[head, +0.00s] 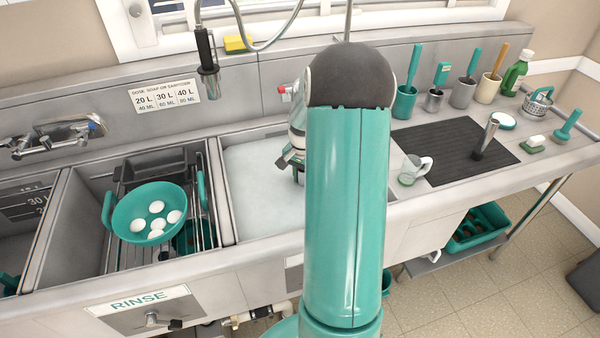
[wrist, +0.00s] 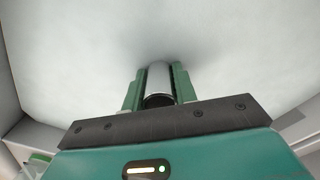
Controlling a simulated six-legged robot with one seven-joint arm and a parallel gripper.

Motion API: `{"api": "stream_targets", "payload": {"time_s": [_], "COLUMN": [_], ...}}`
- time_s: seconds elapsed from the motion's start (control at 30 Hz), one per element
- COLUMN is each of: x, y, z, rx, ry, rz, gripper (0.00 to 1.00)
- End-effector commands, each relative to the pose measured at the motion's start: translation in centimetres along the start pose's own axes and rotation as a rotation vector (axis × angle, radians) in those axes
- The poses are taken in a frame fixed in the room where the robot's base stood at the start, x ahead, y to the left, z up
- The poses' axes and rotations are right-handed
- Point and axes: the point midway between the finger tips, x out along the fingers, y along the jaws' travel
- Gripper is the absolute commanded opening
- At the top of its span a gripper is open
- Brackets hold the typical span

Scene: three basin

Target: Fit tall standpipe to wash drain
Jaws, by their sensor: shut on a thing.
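The wash basin (head: 252,185) is full of white suds, and its drain is hidden under them. My gripper (head: 297,168) is low over the suds, partly hidden behind my arm. In the wrist view my gripper (wrist: 159,82) has its green fingers on both sides of a pale grey pipe (wrist: 158,78) with a dark round open end. This pipe appears to be the standpipe. It reaches into or against the white suds, and its far end is hidden. Whether it touches the drain cannot be told.
The rinse basin (head: 229,200) at left holds a rack and a teal colander (head: 130,222) with several white pieces. On the right, a black mat (head: 440,140) holds a metal pipe with a dark end (head: 487,136). A glass mug (head: 411,170) stands near the basin. A spray head (head: 208,75) hangs behind.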

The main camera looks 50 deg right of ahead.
Motion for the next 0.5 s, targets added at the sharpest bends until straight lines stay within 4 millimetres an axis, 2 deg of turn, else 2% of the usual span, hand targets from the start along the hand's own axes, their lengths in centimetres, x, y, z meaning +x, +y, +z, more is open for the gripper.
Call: {"api": "stream_targets", "payload": {"time_s": [0.5], "x": [0.35], "y": [0.16], "z": [0.11], "rx": [0.004], "ry": [-0.001], "rz": [-0.001], "gripper": [0.01]}}
